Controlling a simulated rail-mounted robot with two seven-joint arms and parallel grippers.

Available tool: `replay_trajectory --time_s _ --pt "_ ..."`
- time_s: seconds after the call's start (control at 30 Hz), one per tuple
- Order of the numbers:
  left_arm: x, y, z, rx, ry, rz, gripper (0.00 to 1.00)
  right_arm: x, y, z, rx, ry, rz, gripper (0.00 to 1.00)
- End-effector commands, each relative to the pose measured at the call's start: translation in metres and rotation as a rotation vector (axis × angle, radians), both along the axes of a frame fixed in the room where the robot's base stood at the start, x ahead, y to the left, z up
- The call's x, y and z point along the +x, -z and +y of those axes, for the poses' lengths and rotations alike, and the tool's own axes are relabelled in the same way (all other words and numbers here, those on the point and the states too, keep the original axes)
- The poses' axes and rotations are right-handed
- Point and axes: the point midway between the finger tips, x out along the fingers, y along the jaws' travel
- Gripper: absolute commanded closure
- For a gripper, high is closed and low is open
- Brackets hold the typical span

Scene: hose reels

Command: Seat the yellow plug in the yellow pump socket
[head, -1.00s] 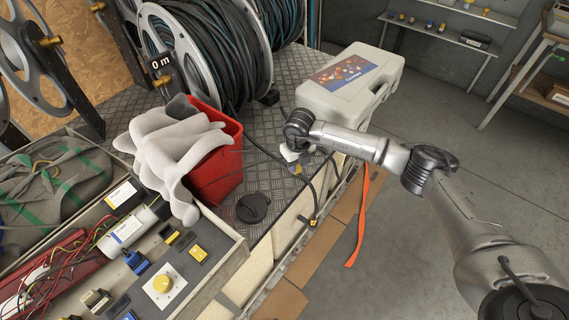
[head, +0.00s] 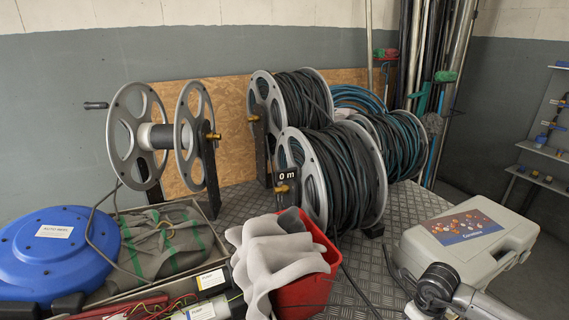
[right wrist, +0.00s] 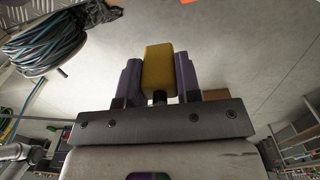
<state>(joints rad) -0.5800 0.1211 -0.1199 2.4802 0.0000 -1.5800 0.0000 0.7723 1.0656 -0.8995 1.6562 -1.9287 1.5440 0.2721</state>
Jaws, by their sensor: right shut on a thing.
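My right gripper (right wrist: 158,82) is shut on a yellow plug (right wrist: 158,66), a block-shaped piece held between two purple fingers in the right wrist view. A short dark stem shows at the plug's base. In the head view my right arm shows only at the bottom right edge, beside the grey case; its fingers and the plug are out of that picture. I cannot pick out the yellow pump socket in either current view. My left gripper is not in view.
A red bucket (head: 303,290) with a grey cloth (head: 262,262) stands at the front middle. The grey case (head: 500,255) lies on the right. Hose reels (head: 372,185) and an empty reel (head: 138,135) stand behind. A blue round reel (head: 55,262) is at the left.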

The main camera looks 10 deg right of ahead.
Motion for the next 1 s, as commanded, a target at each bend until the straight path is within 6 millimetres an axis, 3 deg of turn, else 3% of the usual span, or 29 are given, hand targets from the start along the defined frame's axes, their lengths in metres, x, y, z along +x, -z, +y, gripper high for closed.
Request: replay_trajectory --time_s 0.27,0.63,0.87,1.0 --pt "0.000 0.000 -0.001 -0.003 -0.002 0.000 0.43 -0.006 -0.001 0.002 0.000 -0.565 -0.001 0.92" --pt "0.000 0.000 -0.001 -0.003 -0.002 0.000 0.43 -0.026 0.001 0.021 0.000 -1.392 0.001 0.92" --pt "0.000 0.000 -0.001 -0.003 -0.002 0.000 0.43 -0.050 0.012 0.052 0.000 -1.948 -0.001 0.92" --pt "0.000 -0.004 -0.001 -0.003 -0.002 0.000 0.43 -0.061 0.009 0.079 -0.001 -2.272 -0.005 0.92"
